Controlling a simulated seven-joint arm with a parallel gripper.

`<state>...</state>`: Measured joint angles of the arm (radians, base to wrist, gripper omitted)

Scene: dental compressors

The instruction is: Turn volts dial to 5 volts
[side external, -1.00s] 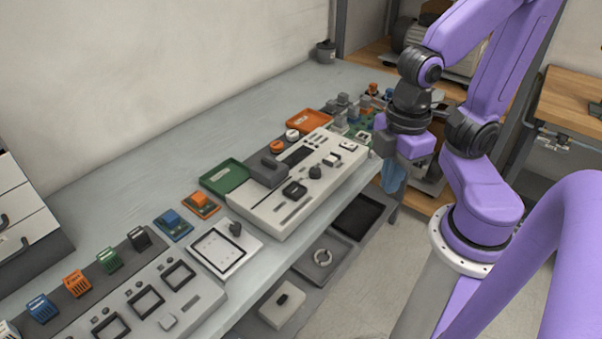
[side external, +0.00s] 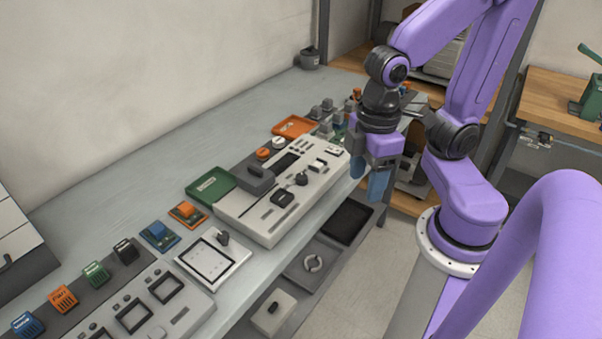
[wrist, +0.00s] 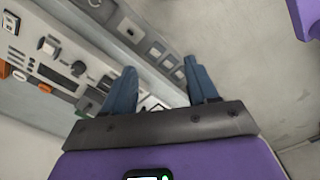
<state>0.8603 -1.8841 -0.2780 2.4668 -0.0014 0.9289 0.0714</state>
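A long pale control panel (side external: 262,222) lies on the bench, with a dark round knob (side external: 301,179) on its right half. The knob also shows in the wrist view (wrist: 78,68), at the left. A second dark knob (side external: 223,238) stands on a white square plate. Labels and scale marks are too small to read, so I cannot tell which knob is the volts dial or its setting. My gripper (side external: 369,183) hangs right of the panel, apart from it, fingers pointing down. In the wrist view its blue fingers (wrist: 160,72) are spread with nothing between them.
A green tray (side external: 211,186) and an orange tray (side external: 294,127) lie behind the panel. Several small blocks stand near the bench's far right end. A panel with square frames (side external: 135,316) is at front left.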

